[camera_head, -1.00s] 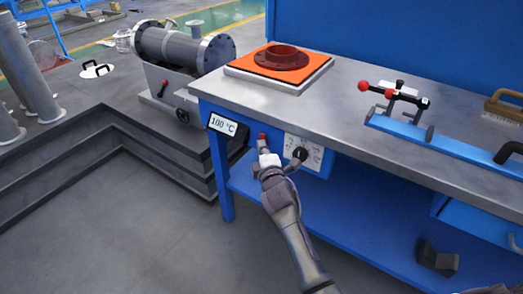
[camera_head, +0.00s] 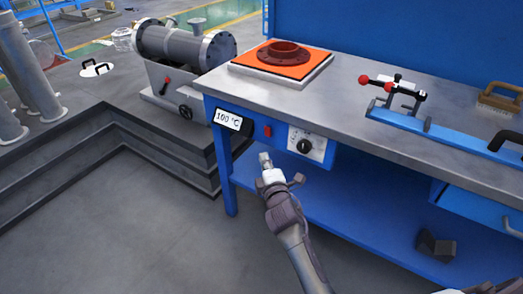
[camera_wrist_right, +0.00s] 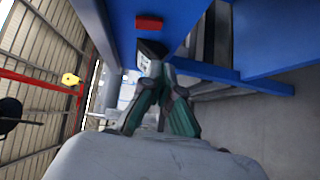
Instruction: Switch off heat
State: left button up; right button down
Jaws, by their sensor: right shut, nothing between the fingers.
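The heater's control panel sits on the front of the blue workbench. It has a display reading 100 °C (camera_head: 228,119), a red switch (camera_head: 267,131) and a black knob (camera_head: 304,146) on a white dial plate. An orange hot plate (camera_head: 284,62) with a dark red flanged ring (camera_head: 285,53) lies on the bench top. My right gripper (camera_head: 265,160) is shut and empty, below and apart from the red switch. In the right wrist view the red switch (camera_wrist_right: 149,23) shows beyond the closed fingertips (camera_wrist_right: 152,62). My left gripper does not show.
A blue clamp fixture with red-tipped handles (camera_head: 398,110) and a brush (camera_head: 502,100) lie on the bench top. A grey flanged cylinder machine (camera_head: 185,45) stands at the left. Dark blocks (camera_head: 435,246) lie on the lower shelf. The floor before the bench is clear.

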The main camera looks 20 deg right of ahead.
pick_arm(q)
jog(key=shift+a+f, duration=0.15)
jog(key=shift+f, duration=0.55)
pick_arm(e)
jog(key=s, duration=0.3)
jog(key=s+a, duration=0.1)
jog(key=s, duration=0.1)
jog(key=shift+s+f, duration=0.2)
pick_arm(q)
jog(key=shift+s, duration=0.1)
